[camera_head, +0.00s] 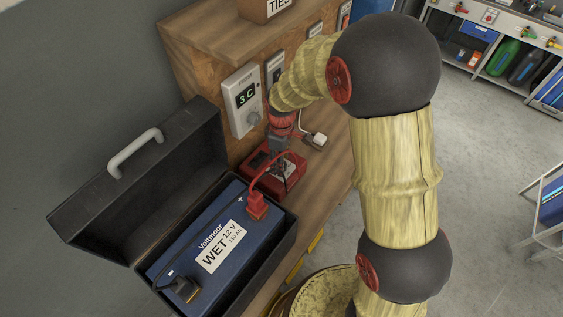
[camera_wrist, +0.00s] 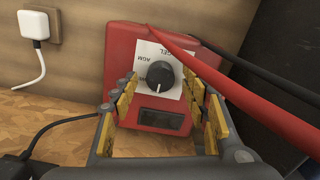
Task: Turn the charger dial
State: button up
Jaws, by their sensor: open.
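The red charger (camera_head: 260,157) sits on the wooden bench against the backboard, and it fills the middle of the wrist view (camera_wrist: 122,42). Its black round dial (camera_wrist: 160,74) sits on a white label where GEL and AGM can be read; another marking is hard to read. A dark display window is below the dial. My gripper (camera_wrist: 163,92) is open, its yellow-padded fingers on either side of the dial in the picture; I cannot tell whether they touch it. In the head view my gripper (camera_head: 279,150) is over the charger and hides its dial.
A blue battery (camera_head: 190,245) labelled WET 12 V sits in an open black case (camera_head: 145,172) beside the charger. A red cable (camera_wrist: 240,88) crosses the charger's right side. A white plug (camera_wrist: 34,25) is in a wall socket. A display unit reading 3C (camera_head: 241,97) is on the backboard.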

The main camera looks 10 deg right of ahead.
jog(key=shift+f, duration=0.35)
jog(key=shift+c, duration=0.4)
jog(key=c, duration=1.1)
jog(key=shift+r, duration=0.1)
jog(key=m+p, duration=0.1)
jog(key=m, duration=0.4)
jog(key=shift+p, duration=0.35)
jog(key=m+p, duration=0.1)
jog(key=m, duration=0.5)
jog(key=shift+m, duration=0.3)
